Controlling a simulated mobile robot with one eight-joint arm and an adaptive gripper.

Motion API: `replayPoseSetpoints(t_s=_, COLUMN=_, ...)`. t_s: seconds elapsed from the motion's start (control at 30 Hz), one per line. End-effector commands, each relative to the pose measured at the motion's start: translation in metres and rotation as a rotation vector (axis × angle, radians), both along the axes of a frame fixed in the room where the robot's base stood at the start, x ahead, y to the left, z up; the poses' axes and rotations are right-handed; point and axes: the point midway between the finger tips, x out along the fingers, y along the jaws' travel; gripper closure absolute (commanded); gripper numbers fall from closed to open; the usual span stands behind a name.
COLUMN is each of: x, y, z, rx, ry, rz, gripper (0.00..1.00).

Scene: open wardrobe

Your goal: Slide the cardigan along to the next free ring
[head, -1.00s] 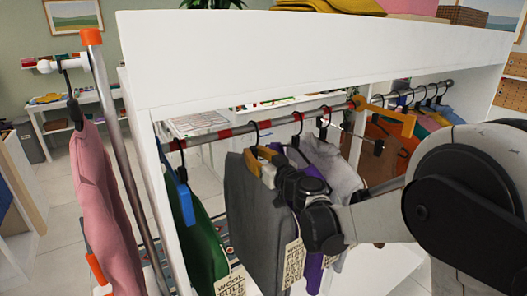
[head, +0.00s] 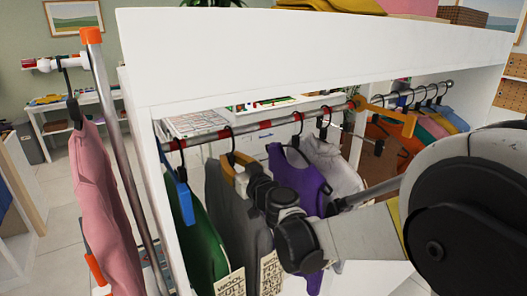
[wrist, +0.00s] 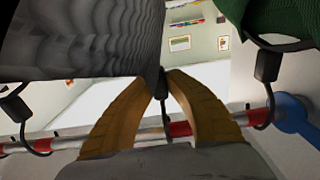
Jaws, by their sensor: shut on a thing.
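The dark grey cardigan (head: 228,215) hangs on the rail (head: 345,110) between a green garment (head: 200,240) and a purple one (head: 297,180). My gripper (head: 241,160) has its tan fingers shut on the black neck of the grey cardigan's hanger, just under the rail. In the wrist view the fingertips (wrist: 161,78) meet on that neck, and the grey cloth (wrist: 70,40) fills the upper left. Red ring bands (head: 265,124) mark the rail. A red band (wrist: 181,129) lies close to the held hook; I cannot tell whether the hook sits on it.
A light grey garment (head: 335,165) hangs right of the purple one. The white wardrobe's left side is beside the green garment. A pink garment (head: 103,195) hangs outside at the left.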

Motion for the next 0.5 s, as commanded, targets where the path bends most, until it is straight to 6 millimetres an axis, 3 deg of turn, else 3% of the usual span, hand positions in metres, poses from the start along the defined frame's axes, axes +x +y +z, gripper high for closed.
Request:
replayPoseSetpoints(t_s=0.17, x=-0.0082, y=0.0127, z=-0.0003, rx=0.0, ry=0.0, rz=0.002, gripper=1.0)
replayPoseSetpoints(t_s=0.2, x=-0.0084, y=0.013, z=-0.0002, rx=0.0, ry=0.0, rz=0.002, gripper=0.77)
replayPoseSetpoints(t_s=0.27, x=-0.0079, y=0.0123, z=-0.0001, rx=0.0, ry=0.0, rz=0.001, gripper=0.59)
replayPoseSetpoints(t_s=0.5, x=-0.0076, y=0.0119, z=-0.0004, rx=0.0, ry=0.0, rz=0.0, gripper=0.59)
